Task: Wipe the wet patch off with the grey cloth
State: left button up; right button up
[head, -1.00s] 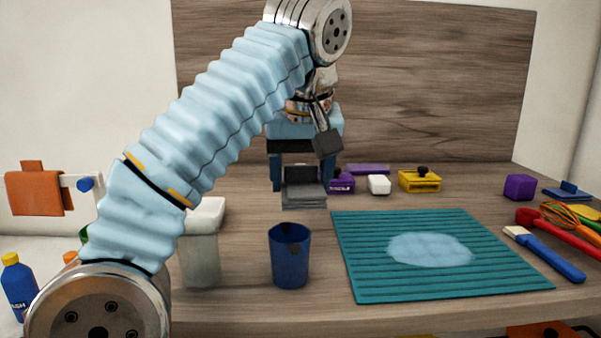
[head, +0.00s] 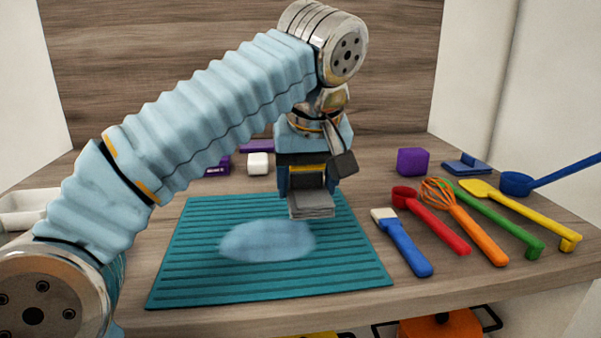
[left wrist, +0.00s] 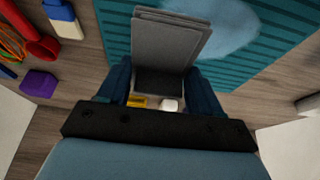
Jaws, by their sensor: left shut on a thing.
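The wet patch (head: 268,240) is a pale blue oval on the teal ribbed mat (head: 200,280). It also shows in the left wrist view (left wrist: 215,25), beside the cloth. My left gripper (head: 308,186) is shut on the folded grey cloth (head: 311,205), which hangs below the fingers over the back right part of the mat, right of the patch. In the left wrist view the grey cloth (left wrist: 170,38) sits between the two fingers. I cannot tell whether the cloth touches the mat. My right gripper is not in view.
Right of the mat lie a blue brush (head: 405,245), a red ladle (head: 435,220), an orange whisk (head: 468,225) and other utensils. A purple block (head: 412,161) and a white block (head: 258,164) stand farther back. The table's front edge is close to the mat.

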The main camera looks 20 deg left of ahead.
pick_arm(q)
jog(key=f+b, duration=0.1)
jog(key=f, duration=0.1)
jog(key=f+b, duration=0.4)
jog(key=shift+s+a, duration=0.15)
jog(key=shift+a, duration=0.15)
jog(key=b, duration=0.1)
send_over(232, 239)
jog(key=s, duration=0.1)
jog(key=shift+d+r, duration=0.3)
jog(key=shift+d, duration=0.15)
jog(key=shift+s+a, duration=0.1)
jog(key=shift+r, duration=0.1)
jog(key=shift+f+b, duration=0.55)
jog(key=shift+f, duration=0.4)
jog(key=shift+r, duration=0.1)
